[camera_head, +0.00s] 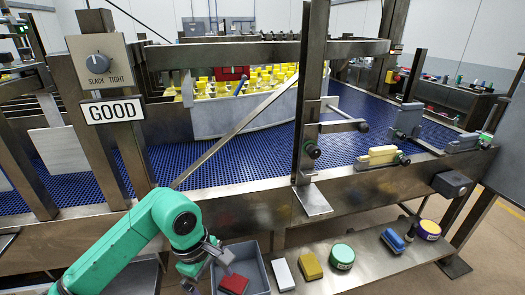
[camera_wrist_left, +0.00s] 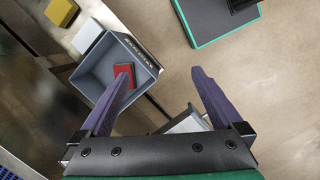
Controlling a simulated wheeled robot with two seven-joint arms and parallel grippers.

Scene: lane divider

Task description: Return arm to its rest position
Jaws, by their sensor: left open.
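My left gripper (camera_head: 204,268) is at the end of the green arm, low in the head view, beside the left side of a grey bin. In the left wrist view its two purple fingers (camera_wrist_left: 163,78) are spread apart with nothing between their tips. A red block (camera_head: 234,284) lies inside the grey bin (camera_head: 262,275). The bin also shows in the left wrist view (camera_wrist_left: 96,72), with the red block (camera_wrist_left: 123,69) partly behind the left finger. My right gripper is not in view.
A white block (camera_head: 283,274), yellow block (camera_head: 312,266), green-rimmed round piece (camera_head: 342,257), blue brush-like piece (camera_head: 393,241) and purple-yellow round piece (camera_head: 429,230) sit on a metal shelf.

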